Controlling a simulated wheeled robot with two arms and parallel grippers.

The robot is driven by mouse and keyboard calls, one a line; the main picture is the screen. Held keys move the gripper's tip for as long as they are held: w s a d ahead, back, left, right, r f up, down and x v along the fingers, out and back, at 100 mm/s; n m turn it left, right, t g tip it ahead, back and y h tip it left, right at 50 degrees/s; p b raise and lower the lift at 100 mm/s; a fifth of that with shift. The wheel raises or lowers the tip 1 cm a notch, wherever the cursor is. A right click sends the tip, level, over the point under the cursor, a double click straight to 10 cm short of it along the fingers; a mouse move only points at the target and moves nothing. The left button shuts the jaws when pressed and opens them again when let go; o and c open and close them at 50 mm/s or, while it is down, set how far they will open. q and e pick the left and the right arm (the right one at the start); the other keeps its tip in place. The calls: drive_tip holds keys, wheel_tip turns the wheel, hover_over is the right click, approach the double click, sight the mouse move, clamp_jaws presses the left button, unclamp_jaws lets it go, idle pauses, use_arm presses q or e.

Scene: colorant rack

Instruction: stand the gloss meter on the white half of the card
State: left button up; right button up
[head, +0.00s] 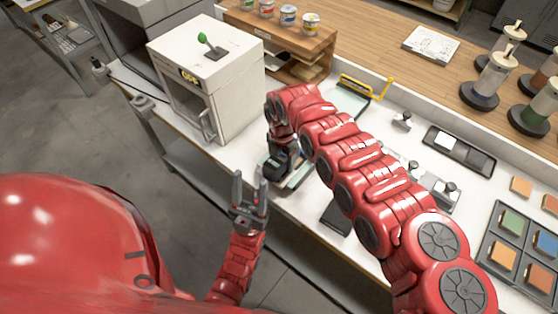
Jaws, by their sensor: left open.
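My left gripper (250,185) is open and empty, its two fingers pointing up in front of the bench's near edge. My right arm reaches across the bench from the lower right and bends down at its wrist. My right gripper (279,168) is dark, low over a flat, pale-edged item (300,177) on the bench; its fingertips and anything between them cannot be made out. A flat black piece (337,217) lies partly under my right arm and may be part of the card. I cannot pick out the gloss meter for sure; the arm hides part of the bench.
A white box-shaped cabinet (235,90) with a green-knobbed lever stands at the left. A wooden shelf (290,50) holds several small cans. A yellow-handled frame (368,86), a dark tray (459,150) and a tray of coloured tiles (522,250) lie beyond my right arm.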

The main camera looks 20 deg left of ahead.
sight(280, 156)
drive_tip(key=shift+o, duration=1.1)
drive_tip(key=shift+d, duration=0.1)
drive_tip(key=shift+o, duration=1.2)
drive_tip(key=shift+s+a+r, duration=0.1)
drive_tip(key=shift+s+a, duration=0.15)
drive_tip(key=shift+a, duration=0.2)
drive_tip(key=shift+w+d+r+p, duration=0.15)
drive_tip(key=shift+p, duration=0.15)
drive_tip(key=shift+d+r+b, duration=0.1)
drive_tip(key=shift+r+b, duration=0.1)
drive_tip(key=shift+b, duration=0.2)
wheel_tip(280, 156, up, 11)
drive_tip(key=b, duration=0.4)
drive_tip(key=shift+f+b, duration=0.2)
drive_tip(key=shift+b, duration=0.2)
drive_tip(key=shift+r, duration=0.4)
